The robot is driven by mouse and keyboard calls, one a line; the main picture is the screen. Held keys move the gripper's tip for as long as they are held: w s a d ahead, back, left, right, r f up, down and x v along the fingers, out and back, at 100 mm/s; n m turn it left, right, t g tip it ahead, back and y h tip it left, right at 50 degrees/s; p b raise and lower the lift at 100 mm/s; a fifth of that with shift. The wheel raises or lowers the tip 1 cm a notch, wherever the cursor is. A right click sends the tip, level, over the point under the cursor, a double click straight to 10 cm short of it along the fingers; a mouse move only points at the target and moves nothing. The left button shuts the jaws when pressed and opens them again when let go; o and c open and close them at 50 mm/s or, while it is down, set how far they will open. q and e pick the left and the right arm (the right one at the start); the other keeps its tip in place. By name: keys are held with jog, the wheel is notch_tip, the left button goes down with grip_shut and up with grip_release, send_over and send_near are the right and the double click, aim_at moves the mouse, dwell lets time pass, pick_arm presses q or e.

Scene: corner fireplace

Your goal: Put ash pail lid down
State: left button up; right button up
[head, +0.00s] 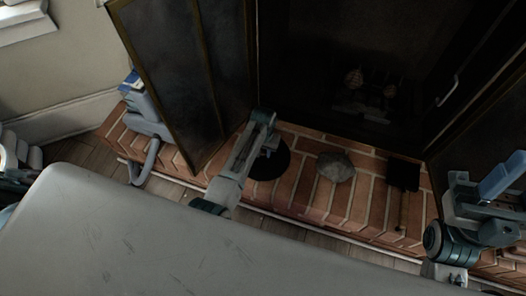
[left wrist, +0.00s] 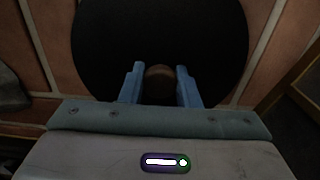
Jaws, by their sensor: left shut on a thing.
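The ash pail lid (head: 268,168) is a black disc over the brick hearth, left of a grey heap. In the left wrist view the lid (left wrist: 105,45) fills the upper middle, with a brownish knob (left wrist: 160,74) on it. My left gripper (left wrist: 160,85) is shut on the knob, one blue finger on each side. In the head view my left gripper (head: 268,145) hides part of the lid. I cannot tell whether the lid touches the bricks. My right gripper (head: 503,176) is at the right edge, away from the lid; its opening is unclear. I cannot make out the pail.
The grey heap, seemingly ash (head: 336,167), and a black shovel (head: 403,175) lie on the brick hearth (head: 300,190) to the right. The dark firebox (head: 330,50) is behind, with an open door panel (head: 165,70) at left. Blue and grey items (head: 140,100) sit at the hearth's left end.

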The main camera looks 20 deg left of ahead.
pick_arm(q)
jog(key=o, duration=1.1)
jog(key=shift+f, duration=0.1)
jog(key=shift+c, duration=0.2)
